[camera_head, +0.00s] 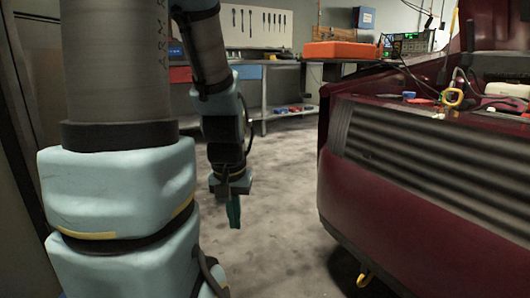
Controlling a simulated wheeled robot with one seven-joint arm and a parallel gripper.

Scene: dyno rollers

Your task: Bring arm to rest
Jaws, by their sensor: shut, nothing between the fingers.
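My arm fills the left side of the head view, with light blue joints and grey links. My gripper (234,211) hangs down at the end of the arm, over the grey floor, left of the dark red car. Its green fingers are close together and hold nothing visible. The gripper is apart from the car and the workbench.
A dark red car (400,215) with a slatted grille and raised hood stands at the right. A yellow hook (364,280) shows under its front. A workbench (285,88) with a tool board (250,24) stands behind. The floor (285,200) between is clear.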

